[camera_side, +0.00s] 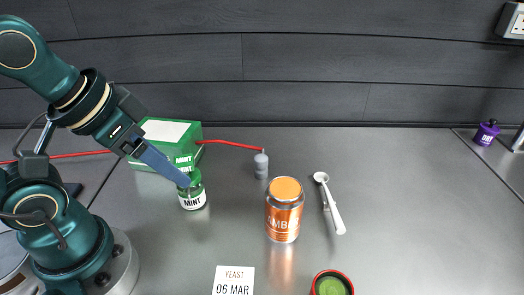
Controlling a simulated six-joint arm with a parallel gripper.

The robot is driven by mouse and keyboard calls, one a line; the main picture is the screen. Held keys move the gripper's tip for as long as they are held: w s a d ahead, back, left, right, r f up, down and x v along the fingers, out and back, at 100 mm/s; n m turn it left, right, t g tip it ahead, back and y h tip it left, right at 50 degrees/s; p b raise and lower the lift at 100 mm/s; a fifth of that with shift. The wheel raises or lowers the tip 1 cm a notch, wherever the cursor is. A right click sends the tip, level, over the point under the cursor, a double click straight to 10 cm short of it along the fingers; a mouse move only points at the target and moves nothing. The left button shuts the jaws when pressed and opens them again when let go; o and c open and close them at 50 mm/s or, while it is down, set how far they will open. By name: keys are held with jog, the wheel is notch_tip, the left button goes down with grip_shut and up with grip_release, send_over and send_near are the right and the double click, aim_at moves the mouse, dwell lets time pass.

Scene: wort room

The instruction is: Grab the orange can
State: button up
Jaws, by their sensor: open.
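The orange can (284,212) stands upright on the grey worktop near the middle of the side view, with a lighter orange top and partly readable white lettering. My gripper (184,181) is at the left, pointing down and to the right, apart from the can and to its left. It is open. Its fingers overlap the top of a small green jar labelled MINT (194,200) in this view; I cannot tell whether they touch it. I see nothing between the fingers, though they are seen nearly edge-on.
A green MINT box (158,140) stands behind the jar. A red line runs to a grey weight (261,165). A white scoop (331,204) lies right of the can. The right worktop is mostly clear.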

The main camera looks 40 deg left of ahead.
jog(key=shift+o, duration=1.3)
jog(key=shift+r, duration=0.1)
